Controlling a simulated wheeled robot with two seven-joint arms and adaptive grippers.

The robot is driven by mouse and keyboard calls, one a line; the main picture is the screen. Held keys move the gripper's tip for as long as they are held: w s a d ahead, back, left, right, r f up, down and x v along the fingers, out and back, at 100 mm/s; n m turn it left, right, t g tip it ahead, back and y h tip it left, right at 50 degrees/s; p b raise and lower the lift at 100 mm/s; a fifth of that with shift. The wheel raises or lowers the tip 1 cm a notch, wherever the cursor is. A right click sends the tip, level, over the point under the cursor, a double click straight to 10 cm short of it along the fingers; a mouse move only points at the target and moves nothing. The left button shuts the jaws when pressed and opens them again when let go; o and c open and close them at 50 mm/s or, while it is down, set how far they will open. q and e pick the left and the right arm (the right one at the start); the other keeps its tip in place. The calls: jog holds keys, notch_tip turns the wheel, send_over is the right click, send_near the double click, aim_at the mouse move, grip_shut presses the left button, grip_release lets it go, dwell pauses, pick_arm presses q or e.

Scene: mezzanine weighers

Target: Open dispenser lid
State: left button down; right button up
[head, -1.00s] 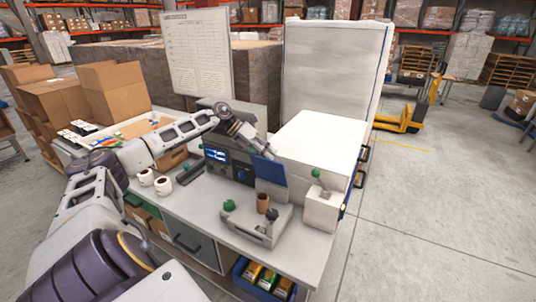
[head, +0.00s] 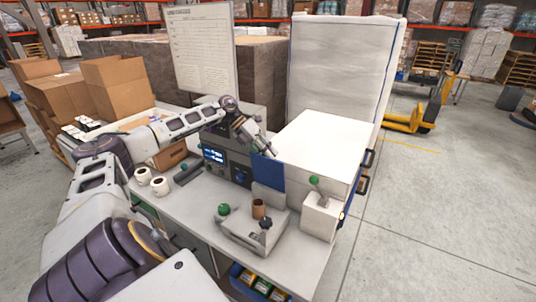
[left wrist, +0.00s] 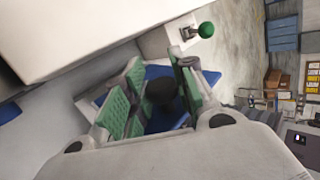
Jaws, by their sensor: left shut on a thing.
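The dispenser (head: 237,160) is a grey unit with a lit display, standing on the white counter. A blue flap (head: 268,172), which looks like its lid, stands steeply at its right side, by the big white box. My left gripper (head: 268,150) reaches over the dispenser from behind and is shut at the flap's top edge. In the left wrist view its green-padded fingers (left wrist: 157,95) have blue surface between and behind them, with a dark round part. The exact grip is partly hidden. My right gripper is not in view.
A grey device (head: 250,230) with a green knob and brown cup (head: 259,208) stands in front. A smaller white box (head: 321,218) with a green-knobbed lever stands right. The big white box (head: 320,140) is close beside my gripper. Two white mugs (head: 151,182) are left.

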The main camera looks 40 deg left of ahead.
pick_arm(q)
jog(key=c, duration=1.2)
grip_release()
jog(key=shift+v, duration=6.05)
jog(key=shift+f, duration=0.15)
